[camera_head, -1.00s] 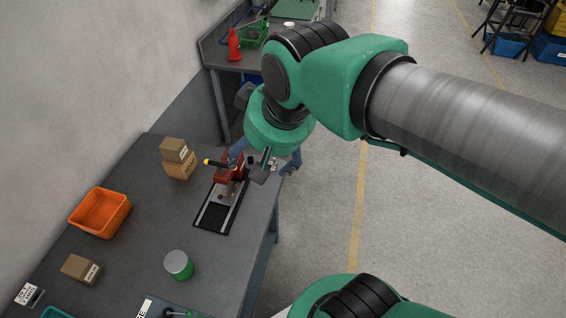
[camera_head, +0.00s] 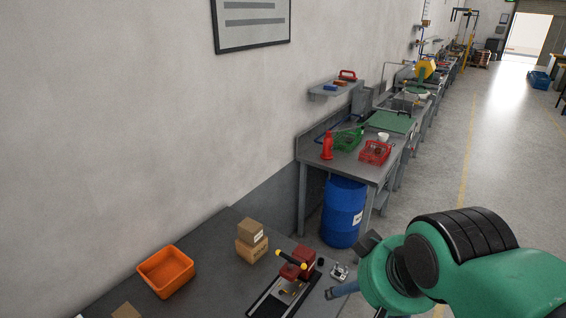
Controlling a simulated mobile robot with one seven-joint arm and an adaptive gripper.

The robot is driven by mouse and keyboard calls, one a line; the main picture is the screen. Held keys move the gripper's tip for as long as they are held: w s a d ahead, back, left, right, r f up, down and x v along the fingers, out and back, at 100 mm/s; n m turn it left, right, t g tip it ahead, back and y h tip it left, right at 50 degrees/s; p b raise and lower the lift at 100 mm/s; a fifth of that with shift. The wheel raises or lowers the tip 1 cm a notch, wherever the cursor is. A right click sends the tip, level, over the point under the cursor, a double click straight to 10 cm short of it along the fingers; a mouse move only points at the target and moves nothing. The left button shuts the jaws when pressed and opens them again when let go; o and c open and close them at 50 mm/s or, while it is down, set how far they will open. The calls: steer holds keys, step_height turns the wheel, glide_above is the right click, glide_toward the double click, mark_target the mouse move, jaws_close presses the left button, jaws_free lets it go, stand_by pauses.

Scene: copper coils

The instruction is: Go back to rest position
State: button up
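My green and black arm enters at the lower right, with its wrist above the right edge of the near workbench (camera_head: 215,275). Only a blue-grey piece at the end of my gripper (camera_head: 342,290) shows. Its fingertips are hidden or cut off by the bottom edge, so I cannot tell whether it is open or holds anything. To its left, a red fixture (camera_head: 297,266) with a yellow-ended black handle stands on a dark base plate with light rails (camera_head: 266,301). A small metal part (camera_head: 340,272) lies to the right of the fixture.
An orange bin (camera_head: 166,271) and two stacked cardboard boxes (camera_head: 251,241) sit on the near bench. A blue drum (camera_head: 343,212) stands under the far bench (camera_head: 350,164), close behind my wrist in the picture. Open floor (camera_head: 500,160) lies to the right.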

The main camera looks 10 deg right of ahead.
step_height(320, 180, down, 7)
steer(key=b, duration=0.6)
steer(key=shift+f+b, duration=0.2)
steer(key=shift+b, duration=0.1)
